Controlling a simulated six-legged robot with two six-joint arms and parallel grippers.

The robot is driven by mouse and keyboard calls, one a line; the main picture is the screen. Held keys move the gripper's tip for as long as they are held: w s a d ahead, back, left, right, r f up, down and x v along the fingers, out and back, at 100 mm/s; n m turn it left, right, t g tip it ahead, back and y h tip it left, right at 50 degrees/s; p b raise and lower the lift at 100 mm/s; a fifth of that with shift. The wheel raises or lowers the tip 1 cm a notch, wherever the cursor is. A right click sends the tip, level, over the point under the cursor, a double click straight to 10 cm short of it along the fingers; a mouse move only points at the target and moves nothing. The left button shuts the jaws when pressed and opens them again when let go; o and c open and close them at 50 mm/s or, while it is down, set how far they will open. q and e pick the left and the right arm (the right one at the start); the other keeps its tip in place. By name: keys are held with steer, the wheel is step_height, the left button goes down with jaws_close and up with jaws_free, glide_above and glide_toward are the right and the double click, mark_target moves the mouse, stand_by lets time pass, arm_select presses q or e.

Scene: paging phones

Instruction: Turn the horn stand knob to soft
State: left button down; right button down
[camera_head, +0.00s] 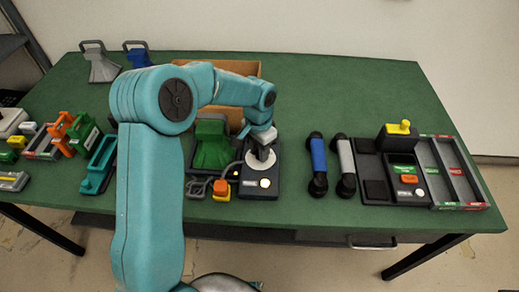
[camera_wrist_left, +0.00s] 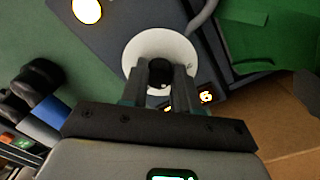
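The horn stand (camera_head: 262,185) is a dark box near the table's front edge, with a white round dial (camera_head: 260,160) on top and a lit round lamp. My left gripper (camera_head: 262,148) points down over this dial and hides most of the knob in the head view. In the left wrist view the black knob (camera_wrist_left: 160,72) sits at the middle of the white dial (camera_wrist_left: 147,48). The two fingers of my left gripper (camera_wrist_left: 161,82) stand on either side of it, and the knob fills the gap. Dial markings are not readable. My right gripper is not in view.
A green horn (camera_head: 212,148) stands left of the dial, before a brown box (camera_head: 240,68). An orange button (camera_head: 221,187) is at the front. Blue (camera_head: 318,158) and grey (camera_head: 346,158) handsets lie to the right, beside a console (camera_head: 405,170) and trays (camera_head: 455,170). The back right table is clear.

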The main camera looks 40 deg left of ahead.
arm_select(q)
steer(key=shift+n, duration=0.3)
steer(key=n+b, duration=0.2)
steer(key=n, duration=0.1)
steer(key=shift+n, duration=0.4)
steer(key=n+b, duration=0.2)
steer(key=n, duration=0.1)
steer(key=shift+d+n, duration=0.1)
steer(key=shift+n, duration=0.3)
steer(key=shift+r+n, duration=0.1)
steer(key=shift+n, duration=1)
steer(key=c, duration=0.8)
jaws_free()
